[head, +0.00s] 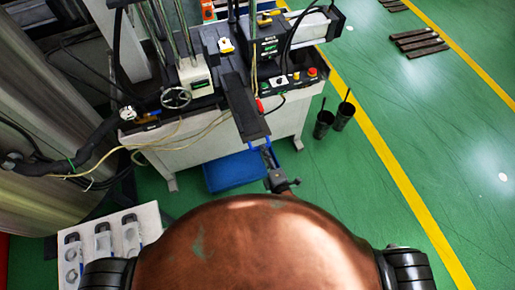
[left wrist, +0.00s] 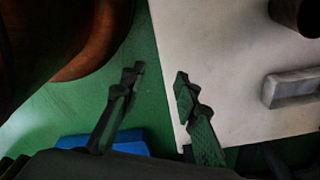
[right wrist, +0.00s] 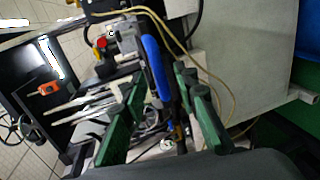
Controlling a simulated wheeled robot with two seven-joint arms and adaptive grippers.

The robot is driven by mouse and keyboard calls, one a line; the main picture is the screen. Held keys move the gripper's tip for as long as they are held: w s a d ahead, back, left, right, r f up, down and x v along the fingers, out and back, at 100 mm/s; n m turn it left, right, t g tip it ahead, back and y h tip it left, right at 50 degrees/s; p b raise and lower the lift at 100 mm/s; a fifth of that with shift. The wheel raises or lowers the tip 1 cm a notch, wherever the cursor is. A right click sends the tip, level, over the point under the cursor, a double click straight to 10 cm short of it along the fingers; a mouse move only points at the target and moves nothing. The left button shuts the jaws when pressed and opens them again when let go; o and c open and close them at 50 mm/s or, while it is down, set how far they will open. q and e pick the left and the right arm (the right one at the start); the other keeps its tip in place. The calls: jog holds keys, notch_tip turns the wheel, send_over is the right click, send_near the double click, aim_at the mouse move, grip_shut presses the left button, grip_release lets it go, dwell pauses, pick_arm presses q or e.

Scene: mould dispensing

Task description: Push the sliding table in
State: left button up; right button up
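The sliding table (head: 245,108) is a dark narrow plate that sticks out from the front of the machine towards me. A blue handle (head: 254,143) is at its near end. My right gripper (head: 269,157) is at this handle. In the right wrist view, the blue handle (right wrist: 157,68) shows between the spread green fingers of the right gripper (right wrist: 160,80), with gaps beside it. My left gripper (left wrist: 158,80) is open and empty, over the floor and the edge of a pale table. It is not seen in the head view.
The machine (head: 205,145) has a handwheel (head: 176,97), cables and a button box (head: 290,80). A blue box (head: 228,172) is under it. Two black bins (head: 323,124) stand right. A pale table (head: 150,222) with metal mould parts is at lower left.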

jog(key=shift+x, duration=1.6)
jog(key=shift+s, duration=0.1)
jog(key=shift+c, duration=0.2)
grip_shut()
